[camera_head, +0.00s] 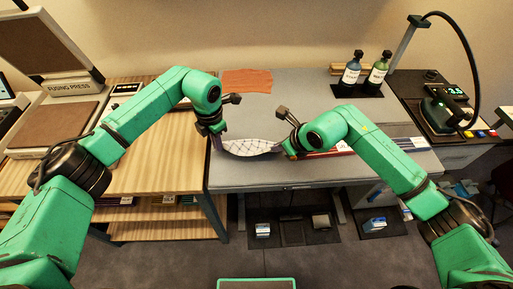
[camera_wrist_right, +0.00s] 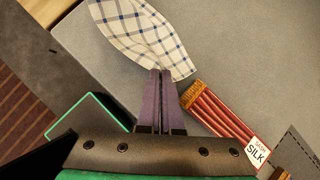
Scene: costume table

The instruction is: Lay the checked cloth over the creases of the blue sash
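The checked cloth (camera_head: 250,147), white with dark blue lines, is stretched between my two grippers near the front edge of the grey table. My right gripper (camera_wrist_right: 160,74) is shut on its near end; the cloth also shows in the right wrist view (camera_wrist_right: 140,30), narrowing towards the fingers. My left gripper (camera_head: 217,142) is at the cloth's left end and appears shut on it, though its fingertips are small. I cannot clearly pick out the blue sash; a flat bluish piece with a white label (camera_head: 411,143) lies at the table's right.
A red folded sash (camera_wrist_right: 220,112) labelled silk lies just right of my right gripper. An orange-brown cloth (camera_head: 247,81) lies at the back. Two bottles (camera_head: 352,68) (camera_head: 378,68) stand back right, near a steamer (camera_head: 440,113). The fusing press (camera_head: 65,95) is left. The table's middle is clear.

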